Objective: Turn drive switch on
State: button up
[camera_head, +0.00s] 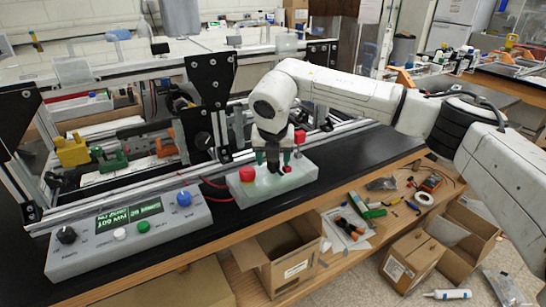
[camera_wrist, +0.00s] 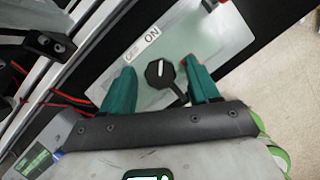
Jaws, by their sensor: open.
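The drive switch (camera_wrist: 162,73) is a black knob with a white pointer line, on a pale grey-green box. ON and OFF labels (camera_wrist: 142,46) are printed on the box beside it. In the head view, the box (camera_head: 242,190) stands on the black bench top with a red button (camera_head: 246,173) at its left. My gripper (camera_wrist: 163,82) is open, with one green finger on each side of the knob in the wrist view. I cannot tell whether either finger touches it. In the head view my gripper (camera_head: 279,162) points down over the box and hides most of the knob.
A grey control panel (camera_head: 130,235) with a green display, a black knob and coloured buttons lies left of the switch box. An aluminium rail (camera_head: 130,200) runs behind both. Red wires (camera_head: 213,184) lie between them. Open cardboard boxes (camera_head: 282,255) stand in front of the bench.

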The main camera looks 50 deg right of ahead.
jog(key=b+v, duration=0.1)
jog(key=v, duration=0.9)
jog(key=shift+r, duration=0.4)
jog(key=shift+a, duration=0.1)
